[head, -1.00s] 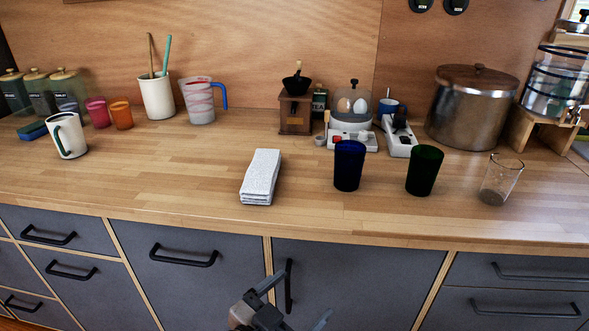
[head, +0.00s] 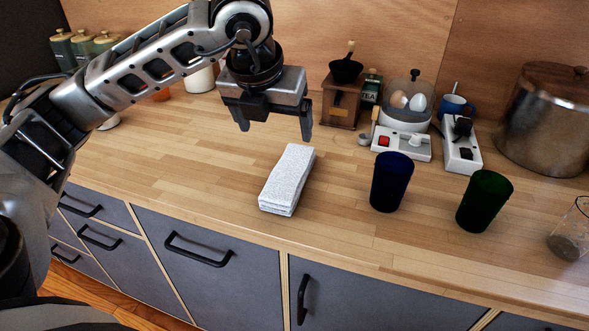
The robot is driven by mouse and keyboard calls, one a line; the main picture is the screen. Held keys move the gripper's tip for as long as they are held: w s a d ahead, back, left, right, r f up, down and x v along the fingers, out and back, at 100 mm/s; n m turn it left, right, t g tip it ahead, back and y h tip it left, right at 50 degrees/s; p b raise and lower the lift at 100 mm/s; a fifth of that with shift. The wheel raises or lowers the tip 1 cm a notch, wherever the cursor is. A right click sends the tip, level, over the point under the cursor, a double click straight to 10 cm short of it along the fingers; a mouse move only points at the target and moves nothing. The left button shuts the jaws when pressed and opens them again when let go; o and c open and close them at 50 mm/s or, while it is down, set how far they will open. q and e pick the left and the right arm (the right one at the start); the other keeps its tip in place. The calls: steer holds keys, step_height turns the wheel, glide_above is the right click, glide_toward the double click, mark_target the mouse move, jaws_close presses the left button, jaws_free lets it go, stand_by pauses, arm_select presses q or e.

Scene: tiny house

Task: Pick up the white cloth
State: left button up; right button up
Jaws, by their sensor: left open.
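The white cloth (head: 288,178) lies folded in a narrow block on the wooden counter, near its front edge. My left gripper (head: 275,128) hangs above the counter, pointing down, slightly behind and above the cloth in the head view. Its two fingers are spread apart with nothing between them. It does not appear to touch the cloth. My right gripper does not show.
A dark blue cup (head: 391,182) and a dark green cup (head: 484,201) stand right of the cloth, with a clear glass (head: 572,232) farther right. A coffee grinder (head: 341,102) and an egg cooker (head: 404,106) stand behind. The counter left of the cloth is clear.

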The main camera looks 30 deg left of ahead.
arm_select(q)
glide_toward(289, 170)
steer(key=x, duration=0.4)
steer(key=shift+a+f+p, duration=0.3)
steer(key=shift+f+p, duration=0.1)
steer(key=shift+d+p+x, duration=0.15)
steer(key=shift+p+x, duration=0.25)
steer(key=shift+x, duration=0.95)
steer(key=shift+d+p+x, duration=0.15)
steer(key=shift+p+x, duration=0.2)
steer(key=shift+x, duration=1)
steer(key=shift+w, duration=0.15)
steer(key=c, duration=1.1)
